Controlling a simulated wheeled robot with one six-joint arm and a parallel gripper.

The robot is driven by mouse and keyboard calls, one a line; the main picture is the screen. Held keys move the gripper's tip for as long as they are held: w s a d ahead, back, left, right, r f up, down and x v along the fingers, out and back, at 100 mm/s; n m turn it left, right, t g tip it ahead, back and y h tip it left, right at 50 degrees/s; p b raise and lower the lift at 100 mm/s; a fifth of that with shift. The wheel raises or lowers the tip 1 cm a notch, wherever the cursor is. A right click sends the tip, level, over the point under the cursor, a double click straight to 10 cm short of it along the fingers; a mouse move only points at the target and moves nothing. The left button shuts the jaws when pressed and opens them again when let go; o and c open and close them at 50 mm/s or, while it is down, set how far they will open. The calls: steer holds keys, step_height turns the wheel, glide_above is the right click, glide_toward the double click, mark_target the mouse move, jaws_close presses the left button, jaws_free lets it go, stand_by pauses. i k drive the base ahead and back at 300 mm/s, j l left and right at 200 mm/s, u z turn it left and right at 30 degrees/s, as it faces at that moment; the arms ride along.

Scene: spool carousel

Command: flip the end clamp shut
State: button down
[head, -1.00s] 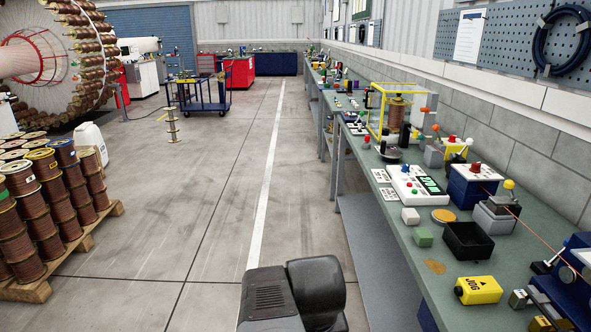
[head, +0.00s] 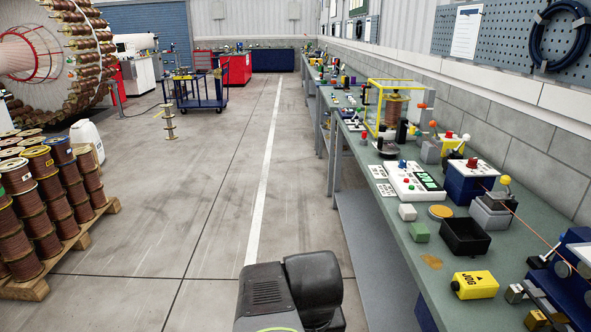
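A grey block (head: 490,213) with a darker top piece and a yellow ball knob (head: 505,180) stands on the right-hand bench; it may be the end clamp, but I cannot be sure. The ball stands above the block, and I cannot tell whether the clamp is open or shut. A thin copper-coloured wire (head: 534,232) runs past it from a blue box (head: 473,182) with a red knob toward a blue device (head: 573,268) at the right edge. My gripper is not in view; only a dark link of my arm shows at the bottom.
The bench (head: 408,232) also carries a yellow JOG box (head: 474,285), a black tray (head: 465,248), a white panel (head: 413,181) and a yellow-framed case (head: 371,107). A pallet of wire spools (head: 95,222) stands left. The floor between is clear.

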mark_target(432, 124)
steer(key=z, duration=1.1)
